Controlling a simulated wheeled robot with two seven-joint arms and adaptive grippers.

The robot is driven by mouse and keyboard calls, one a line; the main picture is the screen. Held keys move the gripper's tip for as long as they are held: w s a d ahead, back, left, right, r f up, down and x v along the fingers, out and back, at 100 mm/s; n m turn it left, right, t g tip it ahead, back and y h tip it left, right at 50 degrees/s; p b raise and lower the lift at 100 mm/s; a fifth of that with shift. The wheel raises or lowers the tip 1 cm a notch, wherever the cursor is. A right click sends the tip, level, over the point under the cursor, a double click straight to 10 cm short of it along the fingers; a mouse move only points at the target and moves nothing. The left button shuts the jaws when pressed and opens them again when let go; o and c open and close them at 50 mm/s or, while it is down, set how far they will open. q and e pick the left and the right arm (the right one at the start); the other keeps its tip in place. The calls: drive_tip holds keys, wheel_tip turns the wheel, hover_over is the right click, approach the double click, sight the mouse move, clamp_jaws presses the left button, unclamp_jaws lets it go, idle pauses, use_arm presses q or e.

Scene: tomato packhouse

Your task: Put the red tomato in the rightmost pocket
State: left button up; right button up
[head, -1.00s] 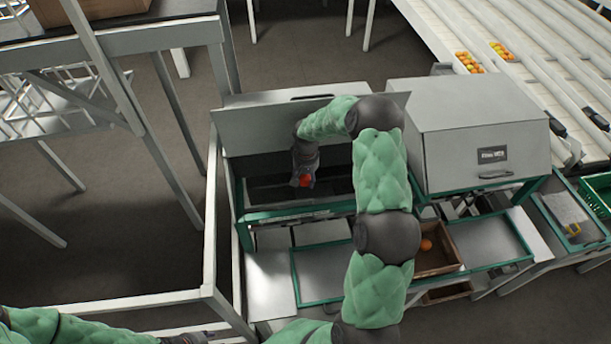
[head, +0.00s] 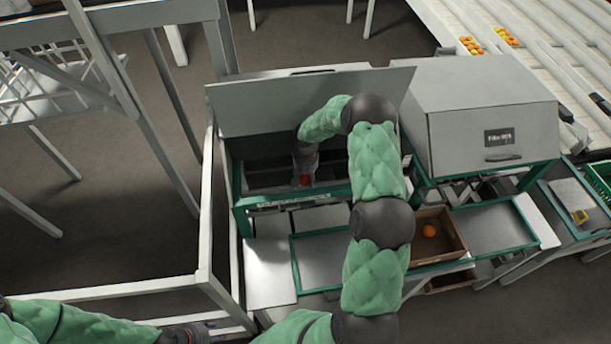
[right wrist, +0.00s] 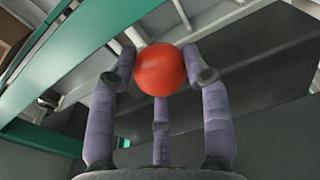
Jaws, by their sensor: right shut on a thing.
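The red tomato (right wrist: 161,70) is between the fingers of my right gripper (right wrist: 160,65), which is shut on it. Dark pockets (head: 265,172) show inside that opening, partly hidden by my right arm. I cannot tell which pocket the tomato is over. My left gripper (head: 205,331) is low at the left, partly cut off, and its fingers are unclear.
A second machine with a closed lid (head: 485,115) stands to the right. A wooden crate (head: 455,235) with an orange tomato (head: 429,230) sits in front, beside green-edged trays (head: 490,228). A grey frame post (head: 205,210) stands at the left.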

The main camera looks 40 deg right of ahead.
drive_tip(key=shift+f+b, duration=2.3)
drive_tip(key=shift+f, duration=0.75)
drive_tip(key=shift+s, duration=0.15)
drive_tip(key=o, duration=0.9)
drive_tip(key=shift+s+a+f, duration=0.1)
drive_tip(key=shift+s+f, duration=0.05)
